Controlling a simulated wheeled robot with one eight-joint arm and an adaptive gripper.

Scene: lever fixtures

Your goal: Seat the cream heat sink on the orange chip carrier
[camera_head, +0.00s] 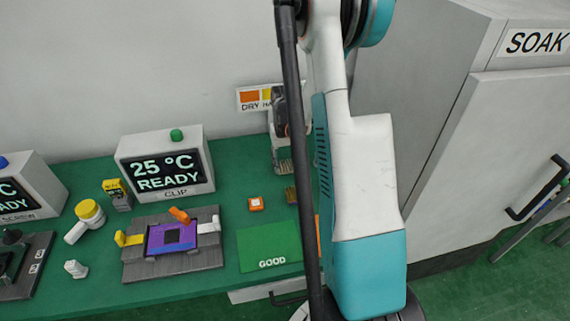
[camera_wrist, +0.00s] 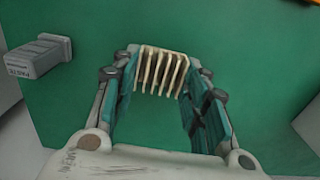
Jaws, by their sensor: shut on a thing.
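My gripper (camera_wrist: 162,75) is shut on the cream heat sink (camera_wrist: 161,71), with its fins between the fingertips in the wrist view. In the head view, the gripper (camera_head: 284,163) hangs over the back of the green bench, right of the clip fixture.
A brownish block (camera_head: 291,195) lies just below the gripper, partly beside my arm. A green GOOD mat (camera_head: 262,246) lies in front. A CLIP display (camera_head: 165,164) reads 25 °C READY. The SOAK cabinet (camera_head: 465,140) stands right. A grey box (camera_wrist: 38,56) shows in the wrist view.

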